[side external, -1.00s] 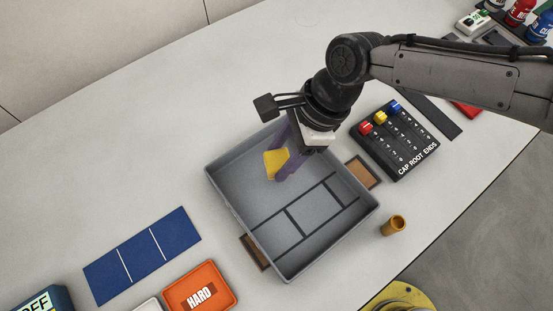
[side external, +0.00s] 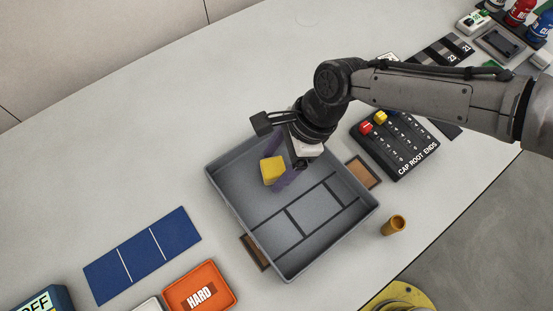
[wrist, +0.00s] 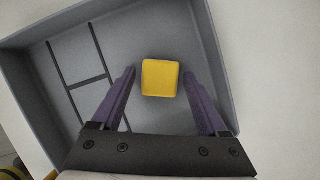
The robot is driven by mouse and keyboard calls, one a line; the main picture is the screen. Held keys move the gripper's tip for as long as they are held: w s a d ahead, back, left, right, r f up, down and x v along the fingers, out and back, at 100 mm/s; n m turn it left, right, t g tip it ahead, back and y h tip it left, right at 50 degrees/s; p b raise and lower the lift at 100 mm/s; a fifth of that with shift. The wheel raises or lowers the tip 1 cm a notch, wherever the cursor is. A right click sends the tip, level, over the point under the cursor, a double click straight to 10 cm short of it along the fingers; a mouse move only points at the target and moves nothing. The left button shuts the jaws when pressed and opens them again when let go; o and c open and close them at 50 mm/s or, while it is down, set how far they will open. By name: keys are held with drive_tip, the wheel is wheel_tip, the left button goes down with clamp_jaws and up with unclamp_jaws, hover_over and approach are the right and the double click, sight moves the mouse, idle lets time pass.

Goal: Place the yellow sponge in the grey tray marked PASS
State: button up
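The yellow sponge (side external: 273,170) is inside the grey tray (side external: 226,205), in its open part outside the taped-off cells. It also shows in the wrist view (wrist: 160,78), where the tray floor surrounds it. My gripper (wrist: 159,73) has two purple fingers, one on each side of the sponge, with a visible gap on both sides. The gripper is open and not touching the sponge. In the side view, my gripper (side external: 282,165) reaches down into the tray. No PASS marking is readable on the tray.
An orange tray marked HARD (side external: 212,275) and a blue mat (side external: 140,256) lie left of the grey tray. A black CAP ROOT ENDS block (side external: 395,150) and a small brass cup (side external: 393,225) stand to its right. The table behind the grey tray is clear.

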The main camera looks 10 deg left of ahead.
drive_tip(key=shift+r, duration=0.1)
drive_tip(key=v, duration=1.2)
drive_tip(key=w+d+r+n+t, duration=0.15)
drive_tip(key=d+r, duration=0.25)
drive_tip(key=d, duration=0.5)
drive_tip(key=w+d+r+n+t, duration=0.15)
drive_tip(key=d+r, duration=0.25)
drive_tip(key=d, duration=0.5)
drive_tip(key=d+r+n+t, duration=0.15)
drive_tip(key=d+r, duration=0.25)
drive_tip(key=d, duration=0.5)
drive_tip(key=s+d+n+t+h, duration=0.15)
drive_tip(key=s+d+n, duration=0.35)
drive_tip(key=d, duration=0.8)
drive_tip(key=s+d+f+n+t+h, duration=0.1)
drive_tip(key=s+d+f+n, duration=0.3)
drive_tip(key=s+d, duration=0.6)
drive_tip(key=shift+s+d+f+h, duration=0.2)
drive_tip(key=shift+s+f+h, duration=0.05)
drive_tip(key=shift+s+h, duration=0.65)
